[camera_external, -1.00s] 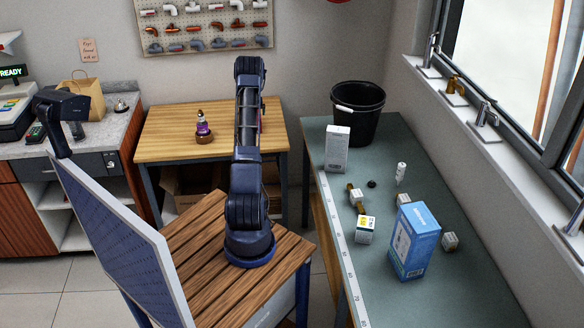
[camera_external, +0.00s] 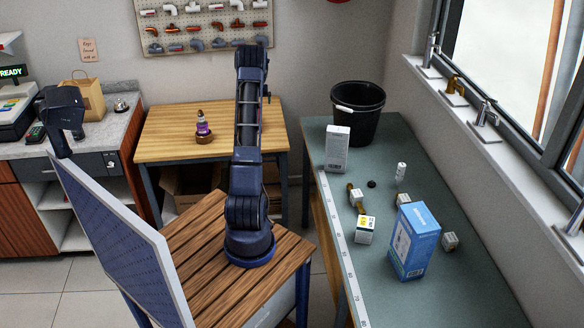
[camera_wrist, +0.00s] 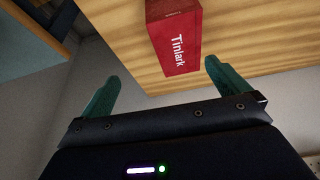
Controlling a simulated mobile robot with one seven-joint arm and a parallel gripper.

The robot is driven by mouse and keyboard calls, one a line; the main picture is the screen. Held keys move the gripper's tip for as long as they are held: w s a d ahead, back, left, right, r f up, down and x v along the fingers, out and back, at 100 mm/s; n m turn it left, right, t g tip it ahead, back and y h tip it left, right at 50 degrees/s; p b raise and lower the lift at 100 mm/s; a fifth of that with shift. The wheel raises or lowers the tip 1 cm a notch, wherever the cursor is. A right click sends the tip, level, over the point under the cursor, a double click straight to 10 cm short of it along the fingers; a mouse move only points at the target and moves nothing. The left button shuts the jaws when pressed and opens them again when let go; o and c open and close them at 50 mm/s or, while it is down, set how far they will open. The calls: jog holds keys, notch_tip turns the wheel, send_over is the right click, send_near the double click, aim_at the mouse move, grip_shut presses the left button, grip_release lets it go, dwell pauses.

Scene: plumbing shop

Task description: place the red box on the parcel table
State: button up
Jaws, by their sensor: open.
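In the wrist view a red box (camera_wrist: 174,38) with "Tinlark" in white letters rests on a light wooden tabletop (camera_wrist: 250,48). My gripper (camera_wrist: 162,73) is open and empty, its two green fingers spread apart. The box lies ahead of the gap between the fingertips, and its near end shows close to them. In the external view my arm hides the gripper and the box. A light wooden table (camera_external: 170,125) stands behind my arm there. No table carries a readable label, so I cannot tell which one is the parcel table.
The green workbench (camera_external: 455,290) at right holds a black bucket (camera_external: 358,112), a white box (camera_external: 337,148), a blue box (camera_external: 414,240) and several small items. A counter (camera_external: 95,138) stands at left.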

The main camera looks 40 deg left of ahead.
jog(key=s+d+r+m+t+h, duration=0.1)
jog(key=s+d+r, duration=0.3)
jog(key=d+r, duration=0.7)
jog(key=s+d+r+m, duration=0.25)
jog(key=d+r, duration=0.55)
jog(key=d, duration=0.7)
jog(key=s+d+r+m+h, duration=0.1)
jog(key=s+d+r, duration=0.2)
jog(key=s+d, duration=0.45)
jog(key=s+d+r+m, duration=0.1)
jog(key=s+d+r, duration=0.2)
jog(key=s+d, duration=0.4)
jog(key=s+d+f+m, duration=0.1)
jog(key=s+d+f, duration=0.1)
jog(key=s+d, duration=0.5)
jog(key=s+d+f+m+h, duration=0.1)
jog(key=s+d, duration=0.6)
jog(key=s, duration=0.8)
jog(key=shift+s+f+m, duration=0.25)
jog(key=shift+f+m, duration=0.1)
jog(key=shift+m, duration=0.2)
